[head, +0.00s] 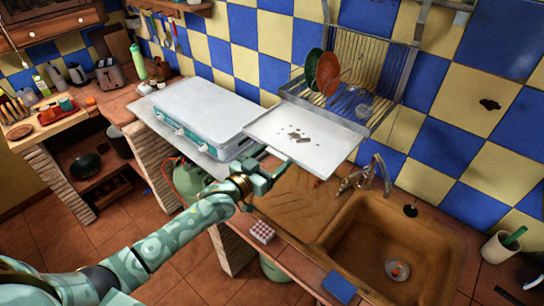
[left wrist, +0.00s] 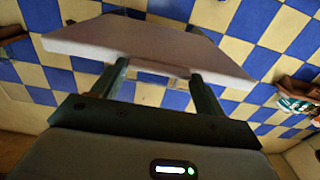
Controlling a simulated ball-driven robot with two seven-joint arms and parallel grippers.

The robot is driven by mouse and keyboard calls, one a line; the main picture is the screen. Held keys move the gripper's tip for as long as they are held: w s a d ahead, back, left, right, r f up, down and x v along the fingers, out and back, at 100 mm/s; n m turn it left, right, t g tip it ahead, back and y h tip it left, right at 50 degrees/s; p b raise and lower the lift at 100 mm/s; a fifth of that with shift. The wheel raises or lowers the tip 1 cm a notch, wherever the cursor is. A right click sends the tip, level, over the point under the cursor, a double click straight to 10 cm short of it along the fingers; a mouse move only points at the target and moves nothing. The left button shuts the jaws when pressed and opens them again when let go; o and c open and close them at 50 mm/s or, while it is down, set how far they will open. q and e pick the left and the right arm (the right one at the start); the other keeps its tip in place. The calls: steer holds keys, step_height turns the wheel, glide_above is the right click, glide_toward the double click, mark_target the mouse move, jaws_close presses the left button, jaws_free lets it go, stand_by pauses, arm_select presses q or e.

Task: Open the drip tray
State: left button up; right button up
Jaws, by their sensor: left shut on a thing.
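The drip tray (head: 325,130) is a flat white plate with dark brown crumbs on it. In the head view it sticks out to the right of the white-topped teal stove (head: 205,110), over the wooden drainboard. My left gripper (head: 266,168) is at the tray's near left edge, shut on it. In the left wrist view the pale tray (left wrist: 150,45) spans the space ahead of my two fingers (left wrist: 160,85), with its near edge between them. The exact grip is partly hidden by the fingers. My right gripper is not in view.
A brown sink (head: 385,235) with a metal tap (head: 372,178) lies to the right. A wire dish rack (head: 350,70) with plates hangs behind the tray. A green gas bottle (head: 190,180) stands below the stove.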

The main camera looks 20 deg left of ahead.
arm_select(q)
steer(key=o, duration=1.4)
steer(key=b+v, duration=0.1)
steer(key=v, duration=1.5)
steer(key=shift+s+b, duration=0.2)
steer(key=shift+b, duration=0.1)
